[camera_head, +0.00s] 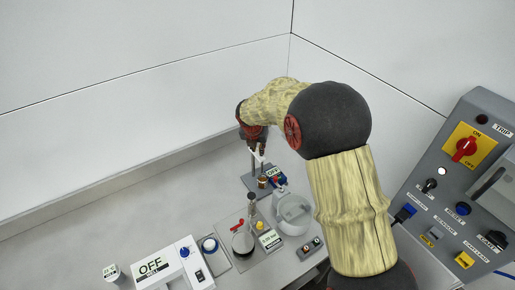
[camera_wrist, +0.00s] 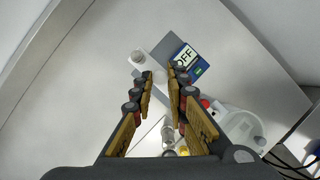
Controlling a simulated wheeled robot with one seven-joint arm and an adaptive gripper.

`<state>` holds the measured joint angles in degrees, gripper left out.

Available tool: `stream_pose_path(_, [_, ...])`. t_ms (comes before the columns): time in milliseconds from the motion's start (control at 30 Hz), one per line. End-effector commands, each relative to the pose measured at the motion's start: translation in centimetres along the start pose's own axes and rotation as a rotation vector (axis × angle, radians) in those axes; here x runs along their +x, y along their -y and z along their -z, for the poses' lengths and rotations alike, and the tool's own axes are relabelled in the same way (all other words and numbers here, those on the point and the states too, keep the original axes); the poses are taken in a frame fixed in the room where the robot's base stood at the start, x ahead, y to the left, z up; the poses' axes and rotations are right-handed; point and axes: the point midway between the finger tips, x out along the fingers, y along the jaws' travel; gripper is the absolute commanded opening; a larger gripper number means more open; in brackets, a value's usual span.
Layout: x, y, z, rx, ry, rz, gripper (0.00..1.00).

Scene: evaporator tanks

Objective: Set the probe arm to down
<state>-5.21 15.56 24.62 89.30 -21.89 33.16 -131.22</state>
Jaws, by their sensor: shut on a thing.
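The probe stand has a grey base plate (camera_head: 251,183) on the bench, with a small OFF display (camera_head: 273,171) beside it. In the wrist view the OFF display (camera_wrist: 186,60) lies just beyond the right finger, and the stand's grey plate (camera_wrist: 167,47) shows beyond the fingertips. My gripper (camera_head: 258,154) is low over the stand. In the wrist view my gripper (camera_wrist: 160,82) has its fingers around the pale probe arm (camera_wrist: 158,75), shut on it. The fingers hide much of the arm, and its exact tilt cannot be told.
A white OFF box (camera_head: 157,268) is at front left. A grey control panel (camera_head: 455,190) rises at right. The bench at left is clear; walls close the back.

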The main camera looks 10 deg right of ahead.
Motion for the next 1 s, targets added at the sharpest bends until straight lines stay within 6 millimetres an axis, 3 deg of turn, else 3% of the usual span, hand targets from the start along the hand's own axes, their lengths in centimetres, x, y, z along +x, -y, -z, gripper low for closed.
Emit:
stream_pose_path(233, [0.4,0.0,0.2,0.0,-0.001,0.001,0.0])
stream_pose_path(600, [6.4,0.0,2.6,0.0,0.0,0.0,0.0])
stream_pose_path(933, [6.7,0.0,2.7,0.0,0.001,-0.001,0.0])
stream_pose_path(967, [6.7,0.0,2.7,0.0,0.001,-0.001,0.16])
stream_pose_path(1000, [6.7,0.0,2.7,0.0,0.001,-0.001,0.18])
